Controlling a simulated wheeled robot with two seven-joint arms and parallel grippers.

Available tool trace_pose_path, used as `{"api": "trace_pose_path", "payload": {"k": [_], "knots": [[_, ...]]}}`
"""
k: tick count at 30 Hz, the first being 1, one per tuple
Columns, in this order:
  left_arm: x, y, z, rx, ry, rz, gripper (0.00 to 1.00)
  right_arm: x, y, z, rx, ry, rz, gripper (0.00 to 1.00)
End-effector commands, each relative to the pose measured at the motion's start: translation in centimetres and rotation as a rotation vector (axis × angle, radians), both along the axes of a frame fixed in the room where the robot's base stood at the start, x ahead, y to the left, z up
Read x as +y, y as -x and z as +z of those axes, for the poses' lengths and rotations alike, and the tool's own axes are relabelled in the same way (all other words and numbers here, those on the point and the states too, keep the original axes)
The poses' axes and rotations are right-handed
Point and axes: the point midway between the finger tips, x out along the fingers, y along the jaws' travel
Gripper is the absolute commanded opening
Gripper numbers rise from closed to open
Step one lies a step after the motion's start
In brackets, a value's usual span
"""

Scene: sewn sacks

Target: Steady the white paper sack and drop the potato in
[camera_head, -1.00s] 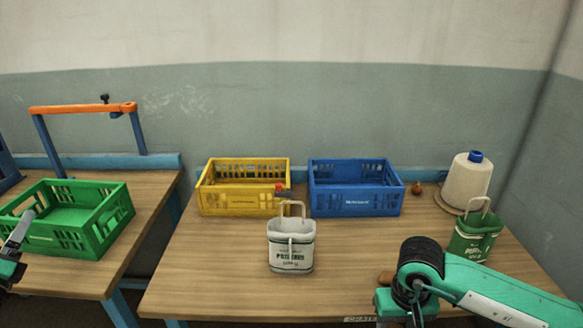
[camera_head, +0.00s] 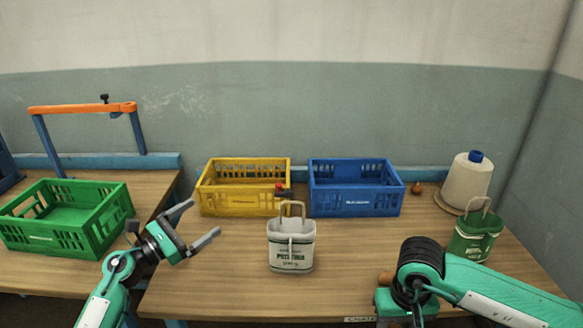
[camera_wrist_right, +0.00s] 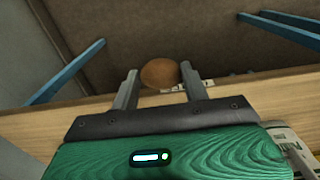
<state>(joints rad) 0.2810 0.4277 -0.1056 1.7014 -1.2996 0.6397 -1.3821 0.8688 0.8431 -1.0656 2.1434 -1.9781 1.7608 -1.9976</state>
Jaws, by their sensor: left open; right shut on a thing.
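The white paper sack (camera_head: 291,252) stands upright on the table with its handle up and green print on its front. My left gripper (camera_head: 204,218) is open and empty, to the left of the sack and apart from it, fingers pointing toward it. The potato (camera_wrist_right: 158,73) is brown and round, between the fingers of my right gripper (camera_wrist_right: 160,80) in the right wrist view. In the head view a bit of the potato (camera_head: 385,279) shows beside my right arm, which hides the right gripper's fingers. It is to the right of the sack.
A yellow crate (camera_head: 243,203) and a blue crate (camera_head: 355,204) stand behind the sack. A green sack (camera_head: 473,245), a thread cone (camera_head: 466,181) and a small brown item (camera_head: 417,188) are at the right. A green crate (camera_head: 62,237) sits on the left table.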

Motion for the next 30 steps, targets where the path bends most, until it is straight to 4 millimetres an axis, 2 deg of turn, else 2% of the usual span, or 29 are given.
{"api": "trace_pose_path", "payload": {"k": [1, 3, 6, 9, 13, 18, 23, 30], "knots": [[-2.3, 0.0, -0.9, 0.037, -0.033, -0.07, 0.99, 0.0, 0.0, 0.0, 0.0, 0.0, 0.0, 0.29], [-5.2, 0.3, -2.5, 0.102, -0.079, -0.163, 0.99, 0.0, 0.0, 0.0, 0.0, 0.0, 0.0, 0.29], [-8.7, 1.1, -5.0, 0.199, -0.152, -0.281, 0.99, 0.0, 0.0, 0.0, 0.0, 0.0, 0.0, 0.29], [-10.9, 1.9, -7.2, 0.284, -0.219, -0.364, 0.99, 0.0, 0.0, 0.0, 0.0, 0.0, 0.0, 0.29], [-12.4, 2.8, -9.2, 0.361, -0.281, -0.427, 0.99, 0.0, 0.0, 0.0, 0.0, 0.0, 0.0, 0.29], [-13.3, 3.2, -10.2, 0.399, -0.311, -0.455, 0.99, 0.0, 0.0, 0.0, 0.0, 0.0, 0.0, 0.29], [-14.7, 2.8, -10.7, 0.401, -0.309, -0.456, 0.99, 0.0, 0.0, 0.0, 0.0, 0.0, 0.0, 0.29], [-18.0, 1.8, -11.6, 0.399, -0.308, -0.455, 0.99, 0.0, 0.0, 0.0, 0.0, 0.0, 0.0, 0.29]]}}
